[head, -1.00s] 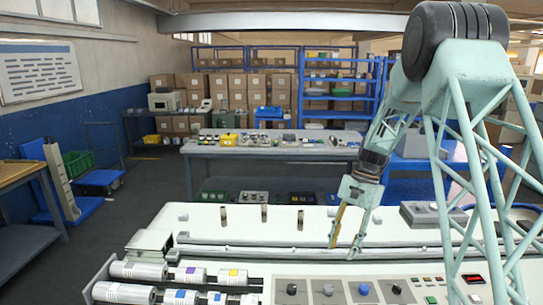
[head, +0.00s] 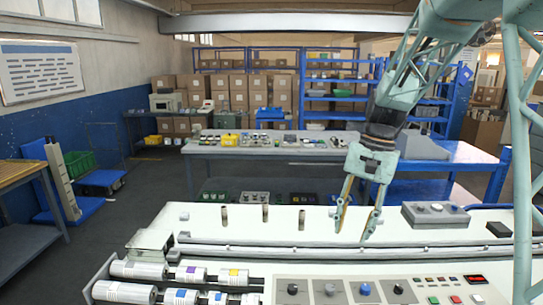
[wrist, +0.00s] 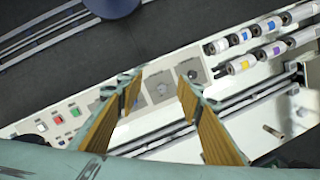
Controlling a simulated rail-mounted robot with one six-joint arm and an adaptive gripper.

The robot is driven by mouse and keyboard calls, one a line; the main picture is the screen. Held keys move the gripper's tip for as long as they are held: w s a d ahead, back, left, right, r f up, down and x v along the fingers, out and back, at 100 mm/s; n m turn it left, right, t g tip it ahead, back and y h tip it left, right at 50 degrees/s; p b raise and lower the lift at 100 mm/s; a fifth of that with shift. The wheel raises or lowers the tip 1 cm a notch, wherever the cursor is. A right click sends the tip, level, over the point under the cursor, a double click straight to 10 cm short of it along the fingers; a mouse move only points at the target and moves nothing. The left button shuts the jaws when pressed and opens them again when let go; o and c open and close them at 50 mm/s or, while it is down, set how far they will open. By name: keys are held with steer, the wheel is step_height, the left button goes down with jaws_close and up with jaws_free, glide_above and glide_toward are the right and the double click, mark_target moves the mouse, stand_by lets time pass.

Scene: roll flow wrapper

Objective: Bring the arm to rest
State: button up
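My gripper (head: 356,218) hangs above the cream top of the wrapper machine (head: 285,222) in the head view, pointing down. Its two fingers stand apart with nothing between them. In the wrist view my gripper (wrist: 158,95) also shows open, with tan ribbed pads facing each other over the machine's panel of knobs and buttons. My arm comes down from the upper right of the head view.
Several film rolls (head: 188,274) lie at the machine's front left. A grey control box (head: 435,214) stands on its right. Short pegs (head: 265,212) rise along the back. A workbench (head: 270,150) with small items stands behind, before shelves of boxes.

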steer(key=s+a+r+n+t, duration=0.1)
steer(key=s+r+n, duration=0.1)
steer(key=s+r, duration=0.7)
steer(key=s+r+n+t+h+b, duration=0.1)
steer(key=s+n+t, duration=0.3)
steer(key=s, duration=2.6)
steer(key=shift+a+r+h+b, duration=0.3)
steer(key=shift+h+b, duration=0.2)
steer(key=shift+b, duration=0.3)
